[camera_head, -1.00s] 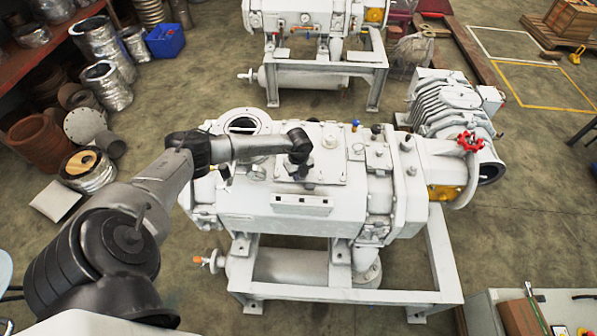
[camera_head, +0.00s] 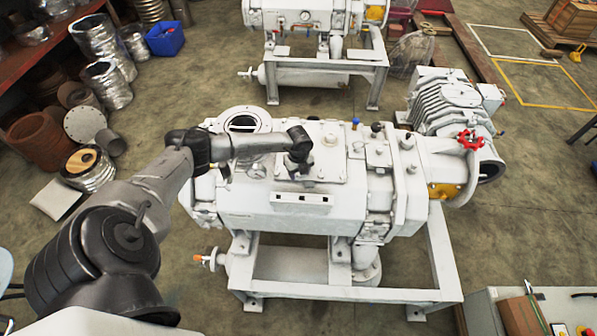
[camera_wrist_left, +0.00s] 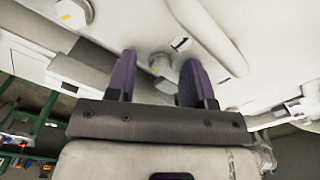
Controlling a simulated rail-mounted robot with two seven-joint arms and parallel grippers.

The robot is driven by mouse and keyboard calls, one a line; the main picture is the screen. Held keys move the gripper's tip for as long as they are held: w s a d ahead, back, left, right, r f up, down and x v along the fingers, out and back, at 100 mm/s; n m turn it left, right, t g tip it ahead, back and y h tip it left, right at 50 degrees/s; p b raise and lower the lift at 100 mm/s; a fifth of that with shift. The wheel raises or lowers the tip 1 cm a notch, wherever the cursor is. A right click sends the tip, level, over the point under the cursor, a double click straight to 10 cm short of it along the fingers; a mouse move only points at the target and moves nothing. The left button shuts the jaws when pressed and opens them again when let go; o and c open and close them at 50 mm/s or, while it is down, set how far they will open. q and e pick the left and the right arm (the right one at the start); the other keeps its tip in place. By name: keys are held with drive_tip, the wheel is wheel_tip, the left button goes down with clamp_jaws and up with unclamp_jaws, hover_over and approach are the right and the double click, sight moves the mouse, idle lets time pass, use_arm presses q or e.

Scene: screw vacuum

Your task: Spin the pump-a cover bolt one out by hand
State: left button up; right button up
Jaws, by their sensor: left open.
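The near white pump (camera_head: 262,208) has a flat cover plate (camera_head: 334,172) on top. My left gripper (camera_head: 300,176) points down at the left part of this plate; its fingers are hardly visible from the head. In the left wrist view my left gripper (camera_wrist_left: 156,72) is open, with two dark purple fingers. A light metal bolt head (camera_wrist_left: 160,63) shows between the fingers, near their tips, with a visible gap to the left finger. Whether it touches the right finger I cannot tell. My right gripper is not in view.
Another bolt head (camera_wrist_left: 72,13) shows at the top left of the wrist view. A red valve handwheel (camera_head: 470,141) sits at the pump's right end. A second white pump (camera_head: 310,45) stands behind. Metal ducts and a blue bin (camera_head: 165,39) stand at the left.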

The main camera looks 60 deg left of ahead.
use_arm(q)
wheel_tip(320, 180, up, 14)
drive_tip(key=shift+f, duration=0.15)
idle(0.3)
